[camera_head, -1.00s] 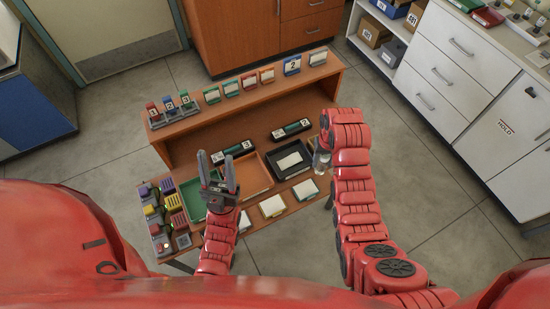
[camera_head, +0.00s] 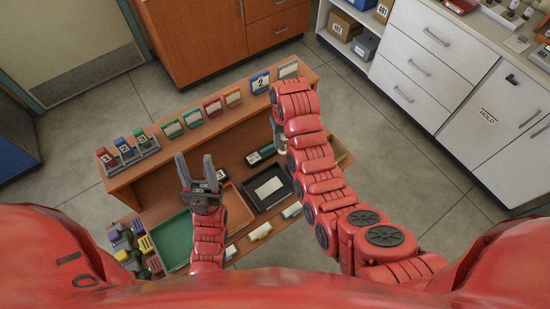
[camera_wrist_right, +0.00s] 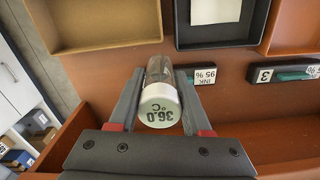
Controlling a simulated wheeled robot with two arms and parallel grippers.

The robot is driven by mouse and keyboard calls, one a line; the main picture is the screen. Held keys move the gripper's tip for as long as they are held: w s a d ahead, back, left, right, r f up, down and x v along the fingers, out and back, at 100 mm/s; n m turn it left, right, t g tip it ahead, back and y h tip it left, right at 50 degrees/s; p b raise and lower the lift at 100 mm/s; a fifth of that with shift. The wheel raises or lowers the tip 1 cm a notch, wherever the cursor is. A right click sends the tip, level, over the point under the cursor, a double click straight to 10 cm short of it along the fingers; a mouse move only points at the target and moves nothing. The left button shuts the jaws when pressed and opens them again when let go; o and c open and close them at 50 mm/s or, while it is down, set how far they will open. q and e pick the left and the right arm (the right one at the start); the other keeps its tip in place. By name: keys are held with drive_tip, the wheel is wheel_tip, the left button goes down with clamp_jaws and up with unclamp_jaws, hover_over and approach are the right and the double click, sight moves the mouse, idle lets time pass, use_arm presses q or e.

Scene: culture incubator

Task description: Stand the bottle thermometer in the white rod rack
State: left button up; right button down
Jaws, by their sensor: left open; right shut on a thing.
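The bottle thermometer (camera_wrist_right: 160,105) is a clear bottle with a white cap reading "36.0 °C". My right gripper (camera_wrist_right: 160,78) is shut on it, with a finger on each side, and the cap faces the wrist camera. In the head view the bottle (camera_head: 281,145) shows only partly below my right wrist, above the right part of the wooden desk. My left gripper (camera_head: 194,168) is open and empty, above the desk near the green tray. I cannot pick out a white rod rack in either current view.
The desk's raised shelf (camera_head: 205,130) carries numbered red, blue and green items and several upright cards. Below are a green tray (camera_head: 177,241), a black tray (camera_head: 266,204) and labelled black holders. White drawers (camera_head: 415,60) stand at right. Grey floor lies open between desk and cabinets.

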sight(284, 150)
wheel_tip(284, 150, down, 4)
drive_tip(key=shift+r+p, duration=0.1)
drive_tip(key=shift+p, duration=0.75)
drive_tip(key=shift+f+p, duration=0.35)
drive_tip(key=shift+f, duration=0.95)
drive_tip(key=shift+f, duration=0.2)
drive_tip(key=shift+c, duration=1.7)
unclamp_jaws()
drive_tip(key=shift+r, duration=0.25)
